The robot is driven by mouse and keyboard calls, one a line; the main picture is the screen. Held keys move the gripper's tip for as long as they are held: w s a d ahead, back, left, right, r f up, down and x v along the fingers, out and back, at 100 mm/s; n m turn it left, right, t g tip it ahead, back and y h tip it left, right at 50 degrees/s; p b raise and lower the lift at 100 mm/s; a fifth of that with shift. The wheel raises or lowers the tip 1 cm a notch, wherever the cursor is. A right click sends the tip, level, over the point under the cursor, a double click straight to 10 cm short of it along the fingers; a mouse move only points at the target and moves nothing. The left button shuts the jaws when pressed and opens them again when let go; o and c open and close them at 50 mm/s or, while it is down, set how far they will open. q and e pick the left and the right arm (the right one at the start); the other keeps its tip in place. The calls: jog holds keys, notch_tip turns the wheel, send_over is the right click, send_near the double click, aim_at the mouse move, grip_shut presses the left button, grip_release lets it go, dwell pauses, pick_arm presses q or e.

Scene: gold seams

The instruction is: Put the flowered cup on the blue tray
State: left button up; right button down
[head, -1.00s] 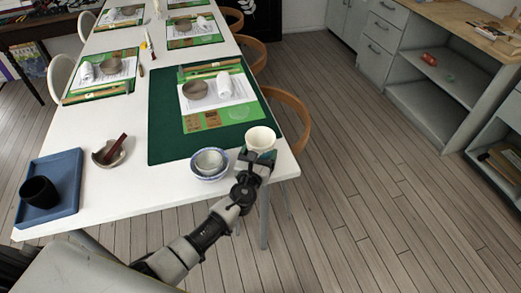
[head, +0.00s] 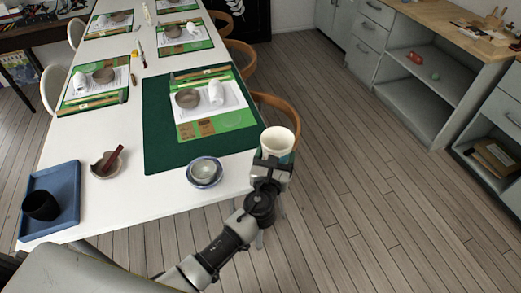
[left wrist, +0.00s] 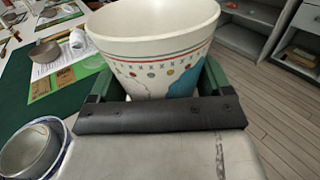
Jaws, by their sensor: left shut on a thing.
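The cup (head: 276,141), cream with a red line, small coloured flower-like dots and a blue patch, is held upright in my left gripper (head: 272,163). In the left wrist view the same cup (left wrist: 150,40) fills the top middle, with the green fingers on both sides of it. It is raised at the table's near right corner, clear of the tabletop. The blue tray (head: 66,180) lies at the table's near left, with a black cup (head: 40,207) on it. My right gripper is not in view.
Blue-rimmed stacked bowls (head: 205,171) stand left of my gripper; they also show in the left wrist view (left wrist: 32,150). A bowl with a dark red stick (head: 108,163) stands beside the tray. A green mat (head: 160,130) lies behind. The tray's right and back parts are bare.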

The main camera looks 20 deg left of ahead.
aim_at(284, 160)
pick_arm(q)
jog(key=shift+s+d+r, duration=0.35)
jog(key=shift+d+r, duration=0.1)
jog(key=shift+d, duration=0.15)
jog(key=shift+s+d+r, duration=0.3)
jog(key=shift+d+r, duration=0.1)
jog(key=shift+d, duration=0.2)
jog(key=s+a+r, duration=0.3)
jog(key=s+a, duration=0.3)
jog(key=s, duration=0.2)
jog(key=s+a+r, duration=0.3)
jog(key=s+a, duration=0.2)
jog(key=s, duration=0.3)
jog(key=shift+s+a, duration=0.3)
jog(key=shift+a, duration=0.1)
